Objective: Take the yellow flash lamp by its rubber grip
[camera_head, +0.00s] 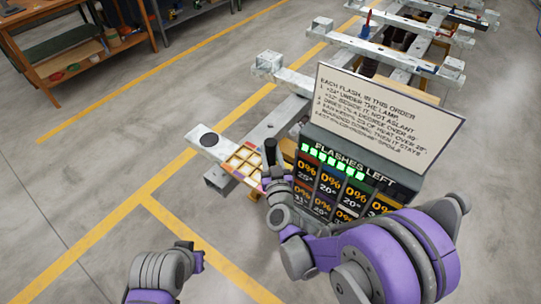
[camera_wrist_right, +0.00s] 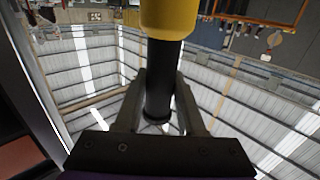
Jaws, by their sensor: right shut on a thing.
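The yellow flash lamp shows in the right wrist view as a yellow head (camera_wrist_right: 168,18) at the top, with a black rubber grip (camera_wrist_right: 163,72) below it. My right gripper (camera_wrist_right: 161,85) is shut on this black grip, one finger on each side. In the head view the right gripper (camera_head: 275,170) is small beside the display box, with a dark upright piece of the lamp (camera_head: 269,147) at it. The yellow head is hard to make out there.
A box marked "FLASHES LEFT" (camera_head: 345,160) with green lights and 0% readouts stands right of the gripper, under a text board (camera_head: 385,110).

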